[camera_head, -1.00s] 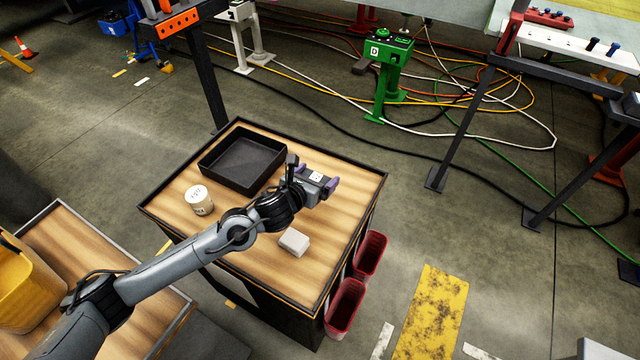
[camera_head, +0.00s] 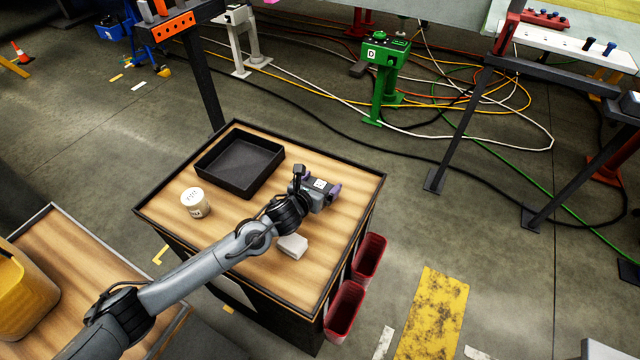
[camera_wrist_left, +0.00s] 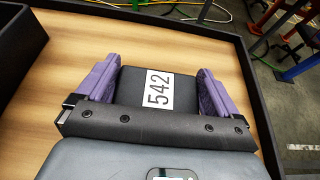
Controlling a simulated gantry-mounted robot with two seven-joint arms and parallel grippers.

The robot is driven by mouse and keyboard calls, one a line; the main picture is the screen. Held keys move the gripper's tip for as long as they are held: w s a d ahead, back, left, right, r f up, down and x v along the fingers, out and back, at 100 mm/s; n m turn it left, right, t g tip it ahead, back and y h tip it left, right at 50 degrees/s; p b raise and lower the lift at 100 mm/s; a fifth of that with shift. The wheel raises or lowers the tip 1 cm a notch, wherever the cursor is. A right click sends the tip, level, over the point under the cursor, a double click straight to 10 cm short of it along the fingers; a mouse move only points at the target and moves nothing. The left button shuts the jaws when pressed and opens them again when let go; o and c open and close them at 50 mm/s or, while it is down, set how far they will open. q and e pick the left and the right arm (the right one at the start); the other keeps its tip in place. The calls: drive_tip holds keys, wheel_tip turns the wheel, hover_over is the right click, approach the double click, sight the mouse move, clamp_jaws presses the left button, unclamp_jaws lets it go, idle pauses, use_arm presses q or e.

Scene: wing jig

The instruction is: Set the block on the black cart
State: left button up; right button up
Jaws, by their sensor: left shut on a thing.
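A dark block with a white label reading 542 (camera_wrist_left: 128,86) is between the two purple fingers of my left gripper (camera_wrist_left: 150,88) in the left wrist view, and the gripper is shut on it. The black cart (camera_head: 345,172) has a wood-pattern top with a raised black rim. In the head view my left gripper (camera_head: 322,188) is over the right part of this top, with the block largely hidden apart from its label. I cannot tell whether the block touches the top. My right gripper is not in view.
On the cart are an empty black tray (camera_head: 240,165), a white cup-like container (camera_head: 195,203) and a small white box (camera_head: 293,245) under my forearm. Red bins (camera_head: 345,308) hang on the cart's right side. Another wood-topped surface with a yellow bin (camera_head: 25,300) is at lower left.

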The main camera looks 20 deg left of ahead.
use_arm(q)
drive_tip(key=shift+w+r, duration=0.1)
drive_tip(key=o, duration=1.1)
drive_tip(key=shift+f, duration=0.2)
drive_tip(key=shift+r, duration=0.2)
drive_tip(key=shift+s+r, duration=0.1)
drive_tip(key=shift+s, duration=0.15)
drive_tip(key=p+v, duration=0.1)
drive_tip(key=v, duration=1)
drive_tip(key=shift+s+a, duration=0.1)
drive_tip(key=shift+s, duration=0.2)
drive_tip(key=shift+r, duration=0.1)
